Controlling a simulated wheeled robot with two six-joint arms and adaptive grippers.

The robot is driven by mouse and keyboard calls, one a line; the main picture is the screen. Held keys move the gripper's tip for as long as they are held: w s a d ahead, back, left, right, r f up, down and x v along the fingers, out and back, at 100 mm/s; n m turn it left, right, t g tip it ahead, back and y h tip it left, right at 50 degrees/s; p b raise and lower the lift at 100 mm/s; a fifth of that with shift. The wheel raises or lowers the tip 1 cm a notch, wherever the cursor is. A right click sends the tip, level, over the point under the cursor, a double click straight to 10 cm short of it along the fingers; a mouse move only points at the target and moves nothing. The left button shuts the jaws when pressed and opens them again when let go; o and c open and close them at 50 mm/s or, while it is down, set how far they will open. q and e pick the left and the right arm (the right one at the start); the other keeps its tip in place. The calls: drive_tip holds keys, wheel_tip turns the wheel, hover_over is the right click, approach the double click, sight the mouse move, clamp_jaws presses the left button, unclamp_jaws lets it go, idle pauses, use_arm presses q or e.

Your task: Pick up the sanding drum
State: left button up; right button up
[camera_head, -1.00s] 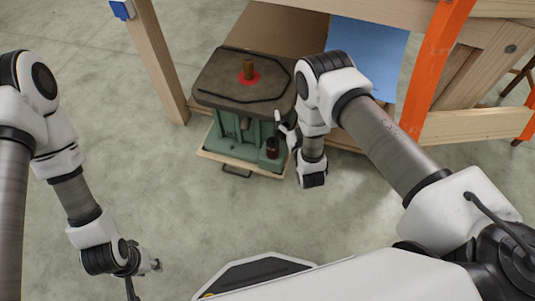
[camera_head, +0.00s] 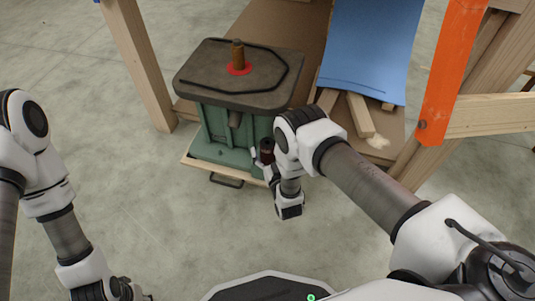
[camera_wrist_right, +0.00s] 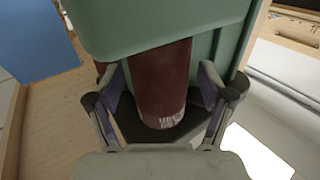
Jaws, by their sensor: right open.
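A dark red sanding drum (camera_head: 267,147) stands upright at the front right of a green sanding machine (camera_head: 225,137). In the right wrist view the drum (camera_wrist_right: 163,85) has pale lettering near its lower end, and its top is hidden under the green body. My right gripper (camera_wrist_right: 165,95) is open, with one finger on each side of the drum and visible gaps between. In the head view this gripper (camera_head: 264,168) is partly hidden by its own arm. My left gripper (camera_head: 125,290) is low at the bottom left edge, apart from the machine; its fingers are unclear.
The machine's dark top (camera_head: 205,75) carries a brown spindle (camera_head: 238,54) with a red ring. It stands on a wooden board with a black handle (camera_head: 226,180). A blue sheet (camera_head: 365,50), wood offcuts (camera_head: 360,114) and an orange post (camera_head: 452,75) are right. Floor in front is clear.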

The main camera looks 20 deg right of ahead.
drive_tip(key=shift+r, duration=0.1)
drive_tip(key=shift+c, duration=0.3)
drive_tip(key=c, duration=1.3)
